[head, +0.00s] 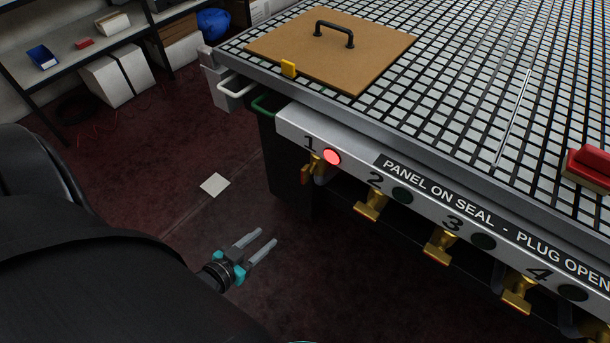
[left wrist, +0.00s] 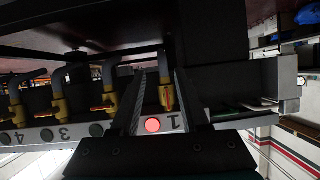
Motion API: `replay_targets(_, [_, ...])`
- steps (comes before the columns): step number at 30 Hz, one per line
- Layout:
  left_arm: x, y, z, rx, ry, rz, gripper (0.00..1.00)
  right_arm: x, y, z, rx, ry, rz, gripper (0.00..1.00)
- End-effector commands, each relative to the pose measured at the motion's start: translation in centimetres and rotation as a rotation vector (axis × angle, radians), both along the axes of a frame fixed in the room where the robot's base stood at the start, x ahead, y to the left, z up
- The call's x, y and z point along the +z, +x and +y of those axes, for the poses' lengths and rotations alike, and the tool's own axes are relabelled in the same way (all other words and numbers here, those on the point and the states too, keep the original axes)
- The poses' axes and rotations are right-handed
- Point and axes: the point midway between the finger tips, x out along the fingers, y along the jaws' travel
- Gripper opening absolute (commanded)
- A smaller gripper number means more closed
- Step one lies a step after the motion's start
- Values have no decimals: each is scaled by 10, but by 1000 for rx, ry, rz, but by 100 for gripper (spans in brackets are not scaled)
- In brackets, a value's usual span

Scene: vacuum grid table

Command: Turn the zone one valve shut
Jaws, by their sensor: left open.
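The zone one valve (head: 314,165) is a brass fitting under the table's front rail, below the number 1. A lit red lamp (head: 332,157) is beside it. In the left wrist view, which is upside down, the valve (left wrist: 167,92) appears between my two fingers, with the lit lamp (left wrist: 152,125) close by. My left gripper (head: 268,238) is open and empty, low in front of the table and apart from the valve. Its fingers (left wrist: 160,75) also show in the left wrist view. The exact angle of the valve's handle is hard to tell. My right gripper is out of view.
Valves two (head: 371,203), three (head: 440,245) and four (head: 518,293) line the rail (head: 350,170), their lamps dark. A brown panel (head: 330,65) with a black handle lies on the grid table. A red block (head: 590,165) is at right. The floor before the rail looks open.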

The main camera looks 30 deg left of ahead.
Motion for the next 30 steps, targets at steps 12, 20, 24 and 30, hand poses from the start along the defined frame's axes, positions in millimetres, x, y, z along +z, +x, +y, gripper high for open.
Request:
replay_targets(12, [72, 37, 7, -34, -76, -410, 45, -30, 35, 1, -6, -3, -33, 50])
replay_targets(20, [77, 56, 6, -36, -80, -429, 45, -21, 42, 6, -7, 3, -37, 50])
replay_targets(24, [77, 77, 4, -36, -79, -430, 45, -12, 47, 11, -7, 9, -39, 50])
replay_targets(30, [76, 106, 2, -36, -79, -428, 45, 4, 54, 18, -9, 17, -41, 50])
